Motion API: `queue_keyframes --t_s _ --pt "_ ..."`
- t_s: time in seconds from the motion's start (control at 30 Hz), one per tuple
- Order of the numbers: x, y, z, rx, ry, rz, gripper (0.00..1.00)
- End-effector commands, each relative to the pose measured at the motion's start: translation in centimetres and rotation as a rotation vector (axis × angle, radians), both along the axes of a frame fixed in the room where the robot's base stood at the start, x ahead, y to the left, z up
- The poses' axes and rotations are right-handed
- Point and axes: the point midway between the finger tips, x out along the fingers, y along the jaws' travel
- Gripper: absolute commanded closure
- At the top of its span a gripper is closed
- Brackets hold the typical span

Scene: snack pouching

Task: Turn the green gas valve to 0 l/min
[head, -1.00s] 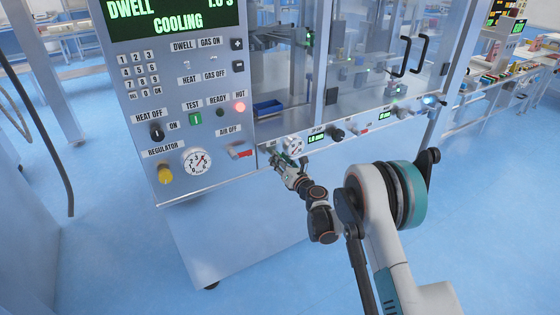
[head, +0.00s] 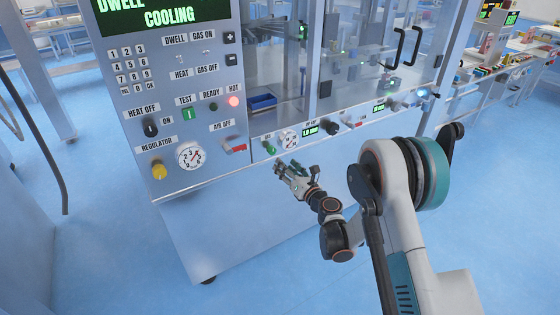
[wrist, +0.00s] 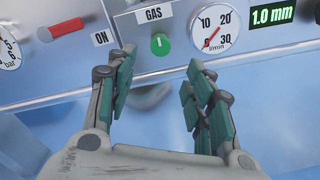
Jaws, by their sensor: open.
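The green gas valve (wrist: 160,44) is a round knob with a pale upright mark, on the panel under the GAS label in the wrist view. In the head view the valve (head: 270,148) shows uncovered, left of its flow gauge (head: 288,139). In the wrist view the l/min gauge (wrist: 215,28) has a red needle pointing to the lower left, near the low end of its scale. My gripper (wrist: 155,68) is open and empty, its fingers either side below the valve and apart from it. In the head view my gripper (head: 282,168) is in front of and below the panel strip.
A red-handled air switch (head: 235,148) and a yellow regulator knob (head: 159,170) sit to the left. A black knob (head: 332,127) and a 1.0 mm display (wrist: 272,15) are to the right. Free room lies in front of the machine.

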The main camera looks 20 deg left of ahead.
Motion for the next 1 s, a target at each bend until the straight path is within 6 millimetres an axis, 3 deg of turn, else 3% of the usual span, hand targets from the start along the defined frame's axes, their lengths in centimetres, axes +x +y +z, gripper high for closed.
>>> queue_keyframes --t_s 0.2,0.77,0.87,1.0 --pt "-1.5 -1.8 0.0 0.0 0.0 0.0 0.52" --pt "-1.7 -2.1 0.2 0.003 0.002 -0.003 0.52" --pt "-1.1 -2.8 1.6 0.032 0.02 -0.027 0.52" --pt "0.7 -5.5 6.3 0.139 0.086 -0.114 0.52"
